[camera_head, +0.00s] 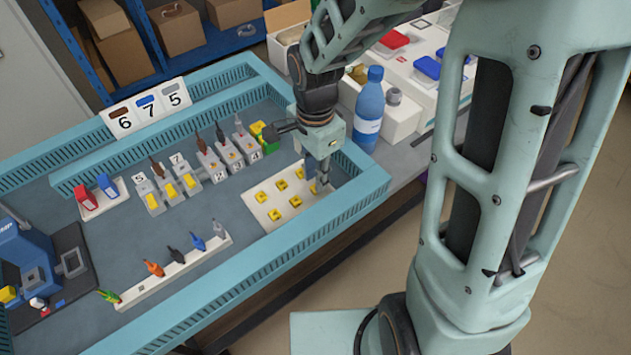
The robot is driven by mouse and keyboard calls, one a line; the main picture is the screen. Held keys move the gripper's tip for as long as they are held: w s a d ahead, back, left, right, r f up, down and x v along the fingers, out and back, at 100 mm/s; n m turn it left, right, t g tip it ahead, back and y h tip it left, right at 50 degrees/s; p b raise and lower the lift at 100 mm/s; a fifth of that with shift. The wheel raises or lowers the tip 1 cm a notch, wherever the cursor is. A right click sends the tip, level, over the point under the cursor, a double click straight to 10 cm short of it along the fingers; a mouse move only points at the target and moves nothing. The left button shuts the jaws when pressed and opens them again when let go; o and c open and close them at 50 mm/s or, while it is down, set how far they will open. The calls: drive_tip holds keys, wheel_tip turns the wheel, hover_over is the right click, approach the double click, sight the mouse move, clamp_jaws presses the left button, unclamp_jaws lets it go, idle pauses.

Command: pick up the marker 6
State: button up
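White number cards stand on the far wall of the teal-edged bench: a card 6 with a brown patch (124,122), beside a 7 with a blue patch and a 5 with a grey patch. I cannot tell whether card 6 is the marker 6. No other readable 6 shows; small numbers on the grey socket boxes (192,186) are partly too small to read. My gripper (321,186) points down at the right end of the white tray (268,216) with several yellow pieces. Its fingers are too small to show whether they are open, or whether they touch anything.
A white rack (178,272) in front holds orange, black, blue and grey pointed pieces, with a green one at its left end. Red and blue blocks (107,186) stand at left. A blue machine (30,262) is far left. A blue bottle (369,110) stands right of my gripper.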

drive_tip(key=shift+f, duration=1.45)
drive_tip(key=shift+c, duration=0.5)
drive_tip(key=shift+c, duration=1.2)
drive_tip(key=shift+r, duration=0.15)
